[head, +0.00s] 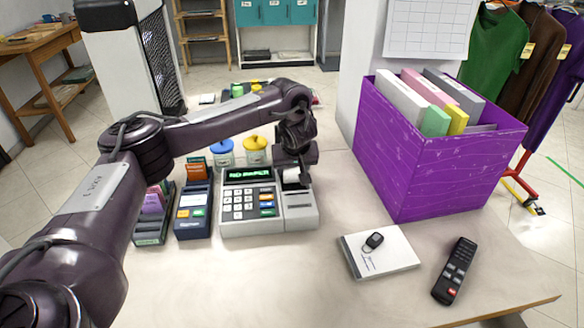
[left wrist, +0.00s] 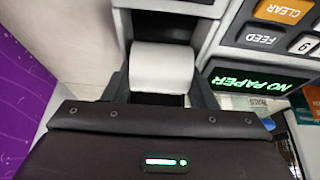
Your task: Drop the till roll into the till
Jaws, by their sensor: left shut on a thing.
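The grey till (head: 265,205) stands on the counter, and its green display reads NO PAPER. It also shows in the left wrist view (left wrist: 228,52). My left gripper (head: 292,172) points down over the till's right-hand part, where the paper slot is. It is shut on the white till roll (left wrist: 162,68), with one dark finger on each side of it. The roll shows small under the gripper in the head view (head: 291,177). It is at the slot; how deep it sits I cannot tell. My right gripper is not in view.
A card terminal (head: 193,212) and a card holder (head: 152,222) stand left of the till. Jars with blue and yellow lids (head: 255,150) are behind it. To the right are a purple box (head: 430,165) of folders, a notepad with a key fob (head: 380,258) and a remote (head: 455,270). The front counter is clear.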

